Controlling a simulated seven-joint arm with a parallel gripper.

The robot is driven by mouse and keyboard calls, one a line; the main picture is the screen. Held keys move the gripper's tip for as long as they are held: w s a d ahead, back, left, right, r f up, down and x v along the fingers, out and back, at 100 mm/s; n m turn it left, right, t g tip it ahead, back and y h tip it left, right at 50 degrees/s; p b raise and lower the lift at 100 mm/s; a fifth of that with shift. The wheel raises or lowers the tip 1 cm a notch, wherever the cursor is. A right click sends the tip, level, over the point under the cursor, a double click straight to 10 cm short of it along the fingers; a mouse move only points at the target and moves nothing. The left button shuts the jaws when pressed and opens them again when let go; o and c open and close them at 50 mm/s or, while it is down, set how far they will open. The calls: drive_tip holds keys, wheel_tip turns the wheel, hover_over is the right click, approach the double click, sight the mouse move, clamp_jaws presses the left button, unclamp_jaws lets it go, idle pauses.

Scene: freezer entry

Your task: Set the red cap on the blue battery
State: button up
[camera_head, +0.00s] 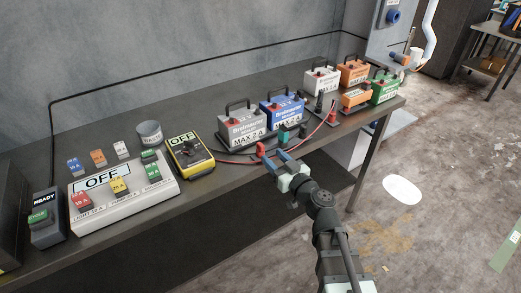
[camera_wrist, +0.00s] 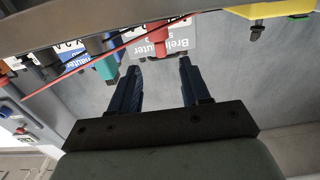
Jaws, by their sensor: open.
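The blue battery (camera_head: 282,110) stands upright on the bench between a grey and a white battery; part of its blue side shows in the wrist view (camera_wrist: 107,67). A small red piece (camera_head: 261,148), which looks like the red cap, stands at the bench's front edge before the grey battery. In the wrist view the red piece (camera_wrist: 160,42) shows beyond and roughly between my fingertips. My gripper (camera_head: 277,159) is open and empty, just off the front edge near the red piece; its fingers also show in the wrist view (camera_wrist: 157,64). The gap to the red piece is hard to judge.
A teal piece (camera_head: 283,135) stands right of the red piece, with dark pieces and a red lead (camera_head: 331,118) beyond. The grey battery (camera_head: 241,127) is close behind. A yellow meter (camera_head: 190,153) and a switch box (camera_head: 125,186) are left. The floor in front is clear.

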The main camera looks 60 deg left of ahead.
sight(263, 147)
drive_tip(key=a, duration=0.8)
drive_tip(key=shift+s+r, duration=0.1)
drive_tip(key=shift+r, duration=0.05)
clamp_jaws()
idle(0.3)
